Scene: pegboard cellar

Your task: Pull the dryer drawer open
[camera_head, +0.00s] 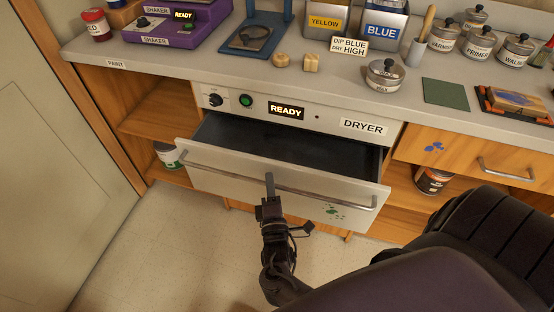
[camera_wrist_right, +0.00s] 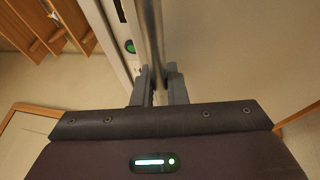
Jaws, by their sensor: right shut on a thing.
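The dryer drawer (camera_head: 240,180) is pulled part way out of the dryer (camera_head: 335,122), and its dark, empty-looking inside shows from above. Its long bar handle (camera_head: 320,198) runs across the pale front. My right gripper (camera_head: 270,190) is shut on the handle near the middle of the bar. In the right wrist view the handle (camera_wrist_right: 150,45) passes between the two fingers of my right gripper (camera_wrist_right: 158,88). The dryer panel above the drawer shows a lit READY sign (camera_head: 286,112). My left gripper is not in view.
A wooden drawer (camera_head: 480,160) is shut at the right. Open shelves flank the dryer. The floor (camera_head: 150,240) in front at the left is clear.

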